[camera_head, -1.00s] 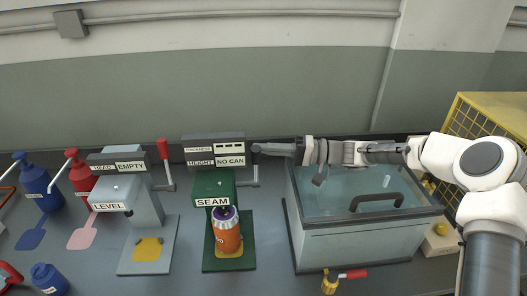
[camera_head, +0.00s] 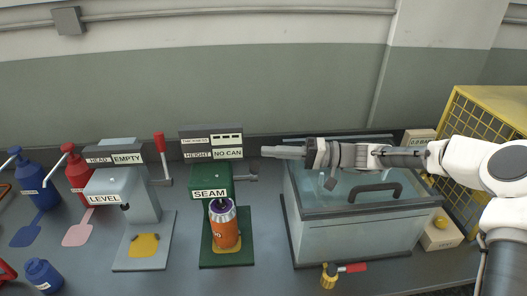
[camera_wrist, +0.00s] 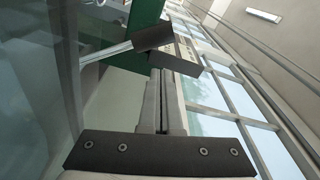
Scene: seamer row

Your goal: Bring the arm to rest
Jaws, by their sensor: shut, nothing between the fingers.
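My arm reaches in from the right in the head view. My gripper (camera_head: 284,152) is shut and empty, pointing left above the back of the glass-topped tank. An orange and purple can (camera_head: 226,228) stands upright on the seamer's base.
The tank (camera_head: 350,238) with a dark handle (camera_head: 375,194) lies below my arm. A grey LEVEL machine (camera_head: 125,190) with a red-tipped lever stands left. Blue and red pump bottles are far left. A yellow cage (camera_head: 490,118) stands right. A red-handled valve (camera_head: 330,277) is in front.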

